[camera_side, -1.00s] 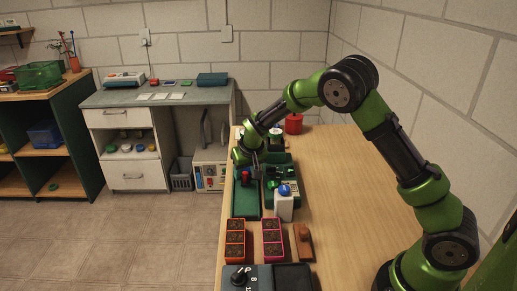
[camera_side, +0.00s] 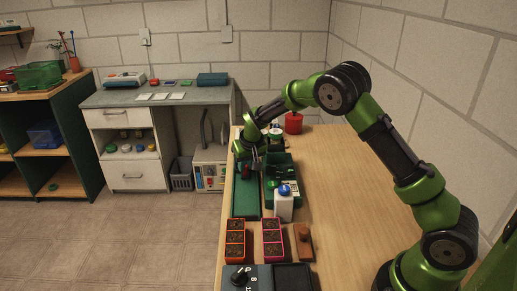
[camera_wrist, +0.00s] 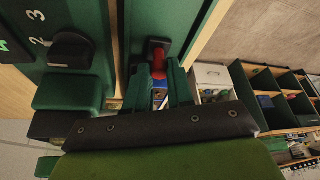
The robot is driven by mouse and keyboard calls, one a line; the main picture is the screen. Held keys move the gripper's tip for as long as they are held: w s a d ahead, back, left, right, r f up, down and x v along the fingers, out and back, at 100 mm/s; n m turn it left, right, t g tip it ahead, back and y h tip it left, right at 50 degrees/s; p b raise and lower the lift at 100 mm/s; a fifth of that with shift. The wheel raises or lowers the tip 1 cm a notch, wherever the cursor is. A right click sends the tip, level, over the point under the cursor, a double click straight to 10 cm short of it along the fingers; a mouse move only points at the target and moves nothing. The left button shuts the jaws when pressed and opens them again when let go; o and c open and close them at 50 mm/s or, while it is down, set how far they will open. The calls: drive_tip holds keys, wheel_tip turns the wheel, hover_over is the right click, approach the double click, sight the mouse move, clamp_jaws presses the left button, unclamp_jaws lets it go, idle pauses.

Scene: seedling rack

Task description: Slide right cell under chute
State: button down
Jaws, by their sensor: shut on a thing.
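My gripper (camera_wrist: 161,88) is shut on a red handle (camera_wrist: 160,62), its green fingers on either side of it in the wrist view. The handle stands on a long green slide (camera_side: 245,204) along the table's left edge in the side view. It shows there as a small red spot (camera_side: 246,172) under my gripper (camera_side: 248,166). I cannot make out a chute or which part is the right cell; my gripper and wrist hide the far end of the slide.
Orange (camera_side: 235,239) and pink (camera_side: 272,239) soil trays and a brown block (camera_side: 304,242) are nearer. A red pot (camera_side: 293,123) is behind. The table's right is clear.

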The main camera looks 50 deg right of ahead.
drive_tip(key=shift+w+d, duration=0.3)
drive_tip(key=shift+w, duration=0.05)
drive_tip(key=c, duration=1)
unclamp_jaws()
drive_tip(key=shift+s+r, duration=0.1)
drive_tip(key=v, duration=1.6)
drive_tip(key=shift+s+r, duration=0.25)
drive_tip(key=shift+r, duration=0.05)
